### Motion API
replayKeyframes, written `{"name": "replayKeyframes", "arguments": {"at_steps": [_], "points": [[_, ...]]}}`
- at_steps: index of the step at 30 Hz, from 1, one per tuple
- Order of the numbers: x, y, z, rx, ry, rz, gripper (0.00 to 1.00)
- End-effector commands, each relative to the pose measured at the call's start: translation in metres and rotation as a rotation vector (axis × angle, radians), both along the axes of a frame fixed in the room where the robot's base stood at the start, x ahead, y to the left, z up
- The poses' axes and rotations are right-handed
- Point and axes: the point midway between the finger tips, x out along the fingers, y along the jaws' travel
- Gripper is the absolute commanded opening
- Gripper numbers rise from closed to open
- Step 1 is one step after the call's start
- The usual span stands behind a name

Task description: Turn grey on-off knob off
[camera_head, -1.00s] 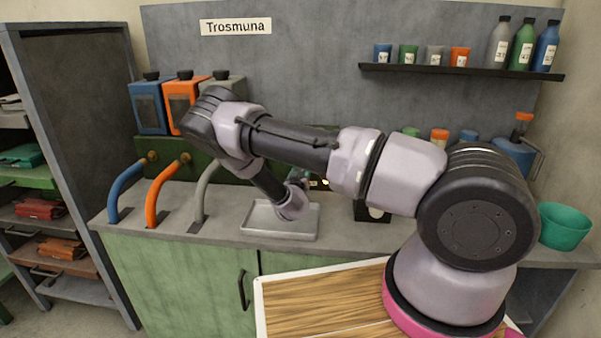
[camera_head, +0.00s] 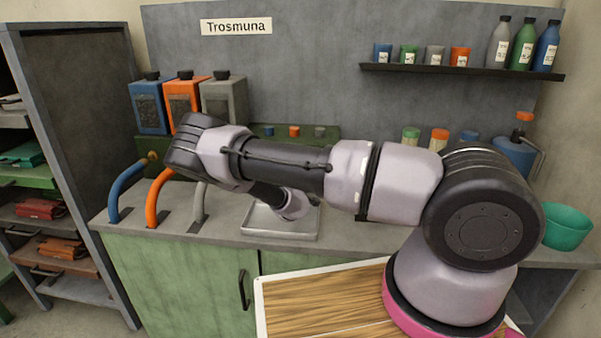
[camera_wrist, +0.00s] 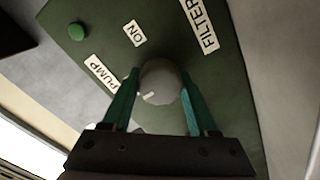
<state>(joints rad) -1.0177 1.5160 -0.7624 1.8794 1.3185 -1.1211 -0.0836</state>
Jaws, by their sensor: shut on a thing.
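The grey on-off knob (camera_wrist: 160,84) sits on a dark green panel (camera_wrist: 95,45) in the wrist view. A short white mark on it points to the lower left. An ON label (camera_wrist: 134,33) is on the panel up and left of the knob. My gripper (camera_wrist: 160,76) has its two teal fingers on either side of the knob and is shut on it. The knob's lower edge is close to the gripper body. In the head view my arm hides the gripper and this knob.
PUMP (camera_wrist: 102,75) and FILTER (camera_wrist: 197,22) labels and a green button (camera_wrist: 76,31) are on the panel. In the head view, a metal tray (camera_head: 275,233) lies below my wrist. Blue (camera_head: 125,188), orange (camera_head: 156,195) and grey (camera_head: 199,205) pipes stand left of it.

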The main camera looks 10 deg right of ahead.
Motion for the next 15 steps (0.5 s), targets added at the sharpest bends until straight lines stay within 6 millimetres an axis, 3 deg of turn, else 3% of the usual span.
{"name": "replayKeyframes", "arguments": {"at_steps": [14,15], "points": [[-0.0010,0.0004,-0.0019,-0.014,0.008,0.000,0.04],[-0.0010,0.0004,-0.0019,-0.014,0.008,0.000,0.67]]}}
